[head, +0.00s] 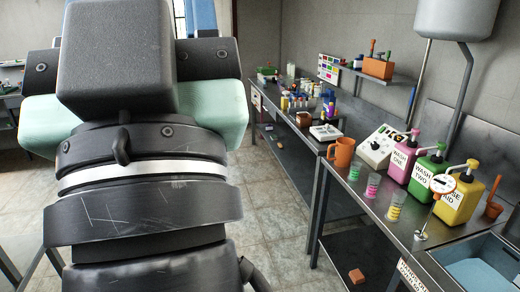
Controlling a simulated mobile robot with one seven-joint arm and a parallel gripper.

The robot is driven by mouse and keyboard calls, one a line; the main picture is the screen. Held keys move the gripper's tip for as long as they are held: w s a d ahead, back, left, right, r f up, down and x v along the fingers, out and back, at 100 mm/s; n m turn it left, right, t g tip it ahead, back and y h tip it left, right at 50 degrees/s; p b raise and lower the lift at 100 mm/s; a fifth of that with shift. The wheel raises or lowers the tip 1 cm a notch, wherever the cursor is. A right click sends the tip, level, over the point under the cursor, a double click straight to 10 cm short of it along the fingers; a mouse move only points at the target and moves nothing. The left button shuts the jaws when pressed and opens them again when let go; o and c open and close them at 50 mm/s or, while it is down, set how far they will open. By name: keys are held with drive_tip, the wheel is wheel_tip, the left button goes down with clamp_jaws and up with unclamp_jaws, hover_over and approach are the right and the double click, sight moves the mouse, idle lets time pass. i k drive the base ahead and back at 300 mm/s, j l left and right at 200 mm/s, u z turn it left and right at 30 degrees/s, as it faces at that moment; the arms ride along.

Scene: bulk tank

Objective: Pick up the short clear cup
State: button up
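Three small clear cups stand in a row on the metal counter, right of centre. The rearmost, with green in it (354,173), looks the shortest. A clear cup with pink (372,187) stands in front of it, and one with yellow (395,207) is nearest. I cannot tell surely which is the short clear cup. All three look upright and apart from each other. My own dark arm fills the left of the view, well away from the cups. My gripper is not in view.
An orange mug (341,153) and a white control box (382,147) stand behind the cups. Pink (402,160), green (428,177) and yellow (460,198) pump bottles stand to their right. A sink (480,272) is at the lower right. Tiled floor (272,215) is clear before the counter.

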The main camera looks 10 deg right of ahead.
sight(356, 167)
drive_tip(key=i+z, duration=0.1)
drive_tip(key=z, duration=0.6)
drive_tip(key=i+j+z, duration=0.75)
drive_tip(key=i, duration=0.15)
drive_tip(key=i+j+z, duration=0.35)
drive_tip(key=i+j, duration=0.25)
drive_tip(key=j, duration=0.15)
drive_tip(key=i+j, duration=0.55)
drive_tip(key=j, duration=0.3)
drive_tip(key=i+j, duration=0.25)
drive_tip(key=j, duration=0.15)
drive_tip(key=z, duration=0.05)
